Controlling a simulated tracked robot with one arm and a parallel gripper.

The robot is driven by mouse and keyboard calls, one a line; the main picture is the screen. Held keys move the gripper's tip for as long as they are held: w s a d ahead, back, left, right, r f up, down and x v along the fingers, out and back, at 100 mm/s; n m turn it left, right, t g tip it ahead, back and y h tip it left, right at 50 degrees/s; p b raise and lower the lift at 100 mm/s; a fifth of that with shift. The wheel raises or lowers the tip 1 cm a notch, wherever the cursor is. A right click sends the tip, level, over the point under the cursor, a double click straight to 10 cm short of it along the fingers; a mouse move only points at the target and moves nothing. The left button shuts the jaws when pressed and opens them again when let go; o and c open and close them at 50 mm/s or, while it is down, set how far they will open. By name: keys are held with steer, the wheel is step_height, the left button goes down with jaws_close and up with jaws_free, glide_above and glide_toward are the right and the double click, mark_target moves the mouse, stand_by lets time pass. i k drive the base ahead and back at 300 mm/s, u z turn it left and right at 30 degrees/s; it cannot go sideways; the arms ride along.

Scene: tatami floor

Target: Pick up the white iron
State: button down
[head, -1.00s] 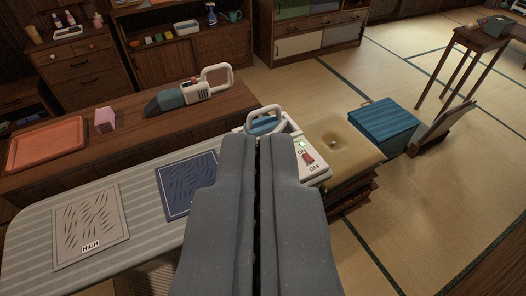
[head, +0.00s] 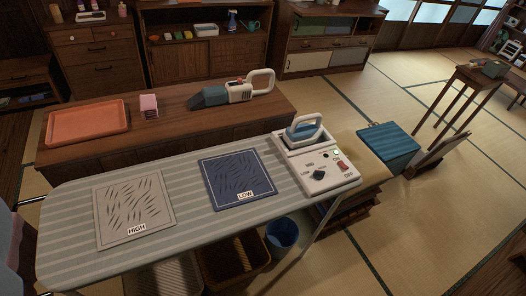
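The iron (head: 301,133), with a white handle and a blue body, rests on a white stand (head: 328,174) at the right end of the striped ironing board (head: 185,222). The stand has a dial, a red ON/OFF switch and a small green light. My gripper is not in view, so its state does not show. Nothing covers the iron from this angle.
A beige HIGH cloth (head: 134,207) and a blue LOW cloth (head: 237,178) lie on the board. Behind, a low wooden table (head: 180,126) holds an orange tray (head: 88,123), pink stack (head: 149,105) and handheld vacuum (head: 235,91). Below are baskets (head: 235,257) and a blue bin (head: 282,233).

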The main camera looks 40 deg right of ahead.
mark_target(298, 136)
steer(key=z, duration=1.35)
